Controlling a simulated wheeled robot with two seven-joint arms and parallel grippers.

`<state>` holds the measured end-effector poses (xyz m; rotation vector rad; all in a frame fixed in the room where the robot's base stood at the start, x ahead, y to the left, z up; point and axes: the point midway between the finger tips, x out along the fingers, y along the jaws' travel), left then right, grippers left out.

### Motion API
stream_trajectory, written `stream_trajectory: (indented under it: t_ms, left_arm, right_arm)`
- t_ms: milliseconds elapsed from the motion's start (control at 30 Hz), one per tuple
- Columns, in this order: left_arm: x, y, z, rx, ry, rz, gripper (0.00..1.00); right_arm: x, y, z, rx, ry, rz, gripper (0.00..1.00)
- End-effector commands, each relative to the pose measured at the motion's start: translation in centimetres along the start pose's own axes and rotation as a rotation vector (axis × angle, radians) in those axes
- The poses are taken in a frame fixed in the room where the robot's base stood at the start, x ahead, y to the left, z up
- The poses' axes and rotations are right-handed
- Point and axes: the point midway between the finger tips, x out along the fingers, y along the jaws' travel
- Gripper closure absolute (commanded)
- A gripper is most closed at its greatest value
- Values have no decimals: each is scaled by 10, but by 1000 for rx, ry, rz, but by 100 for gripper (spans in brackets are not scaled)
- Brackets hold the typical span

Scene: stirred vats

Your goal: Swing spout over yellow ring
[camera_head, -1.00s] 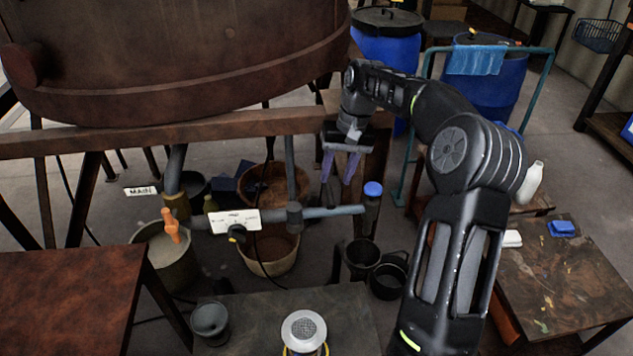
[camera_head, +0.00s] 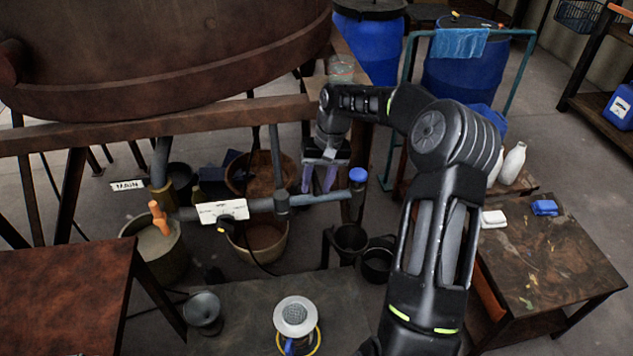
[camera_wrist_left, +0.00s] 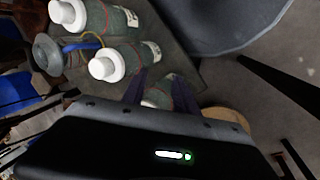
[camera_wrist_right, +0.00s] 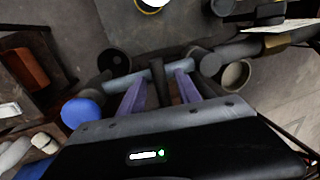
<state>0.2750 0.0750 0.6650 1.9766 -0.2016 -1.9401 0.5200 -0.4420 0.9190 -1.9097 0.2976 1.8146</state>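The spout (camera_head: 322,197) is a blue-grey pipe reaching right from a dark joint (camera_head: 282,203) on the vat's outlet pipe. The yellow ring (camera_head: 315,346) lies on the low dark table around the base of a strainer-topped piece, below the spout. It also shows at the top of the right wrist view (camera_wrist_right: 150,9). My right gripper (camera_head: 318,189) is open, its purple fingers pointing down at the spout. In the right wrist view its fingers (camera_wrist_right: 160,80) stand apart near the spout; contact is unclear. My left gripper (camera_wrist_left: 160,83) is open, outside the head view.
An orange-handled valve (camera_head: 158,217) and a white sign (camera_head: 222,210) are on the outlet pipe. A blue-capped item (camera_head: 358,175) stands by the spout's end. Dark pots (camera_head: 378,262) stand on the floor below. White-capped bottles (camera_wrist_left: 120,60) show under my left gripper.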

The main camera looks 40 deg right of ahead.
Motion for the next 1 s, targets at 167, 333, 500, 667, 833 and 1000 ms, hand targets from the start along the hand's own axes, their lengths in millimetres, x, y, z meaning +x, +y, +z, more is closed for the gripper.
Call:
stream_trajectory:
  t_ms: [167, 333, 500, 667, 833, 1000]
  left_arm:
    - [0, 0, 0, 0, 0, 0, 65]
    - [0, 0, 0, 0, 0, 0, 65]
    - [0, 0, 0, 0, 0, 0, 65]
    - [0, 0, 0, 0, 0, 0, 65]
    - [0, 0, 0, 0, 0, 0, 65]
    - [0, 0, 0, 0, 0, 0, 65]
  right_arm:
    - [3, 0, 0, -1, 0, 0, 60]
    - [3, 0, 0, -1, 0, 0, 63]
    - [3, 0, 0, -1, 0, 0, 77]
    - [3, 0, 0, -1, 0, 0, 90]
    - [3, 0, 0, -1, 0, 0, 100]
    - [3, 0, 0, -1, 0, -1, 100]
